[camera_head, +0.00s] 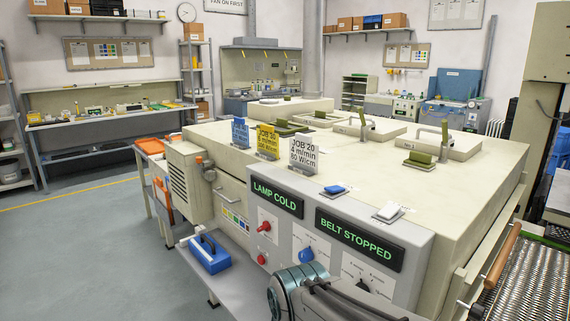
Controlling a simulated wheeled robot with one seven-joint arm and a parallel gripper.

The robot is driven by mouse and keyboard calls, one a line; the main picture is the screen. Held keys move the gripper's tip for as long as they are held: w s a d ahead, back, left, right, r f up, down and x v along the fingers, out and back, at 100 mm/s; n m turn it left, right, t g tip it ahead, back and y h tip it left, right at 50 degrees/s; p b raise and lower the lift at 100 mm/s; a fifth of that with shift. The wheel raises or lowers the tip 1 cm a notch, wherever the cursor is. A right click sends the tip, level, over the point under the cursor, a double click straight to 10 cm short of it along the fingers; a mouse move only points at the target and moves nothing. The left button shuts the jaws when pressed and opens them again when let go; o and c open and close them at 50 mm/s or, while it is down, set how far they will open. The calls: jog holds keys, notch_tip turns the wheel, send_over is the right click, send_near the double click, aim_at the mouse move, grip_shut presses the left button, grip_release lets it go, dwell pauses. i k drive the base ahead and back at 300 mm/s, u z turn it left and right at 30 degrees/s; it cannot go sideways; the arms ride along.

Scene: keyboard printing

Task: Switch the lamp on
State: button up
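A grey control panel (319,224) fronts the large cream machine (440,190). Its left display (277,198) reads "LAMP COLD" in green; the right display (360,239) reads "BELT STOPPED". Below the left display is a red lever-like switch (264,227) on a pale plate, with a round red button or knob (262,259) lower down. A blue knob (305,256) and a black knob (361,287) are farther right. The small labels are unreadable. My arm's grey and teal links cover the panel's lower edge. My gripper's fingers are not visible.
Three job cards (303,153) stand on the machine, near a blue-topped block (335,190) and a white block (390,211). A mesh belt (530,280) is at right. Floor at left is clear.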

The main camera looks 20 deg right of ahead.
aim_at(388, 211)
jog(key=u, duration=0.55)
jog(key=k, duration=1)
jog(key=z, duration=1.1)
jog(key=i, duration=0.5)
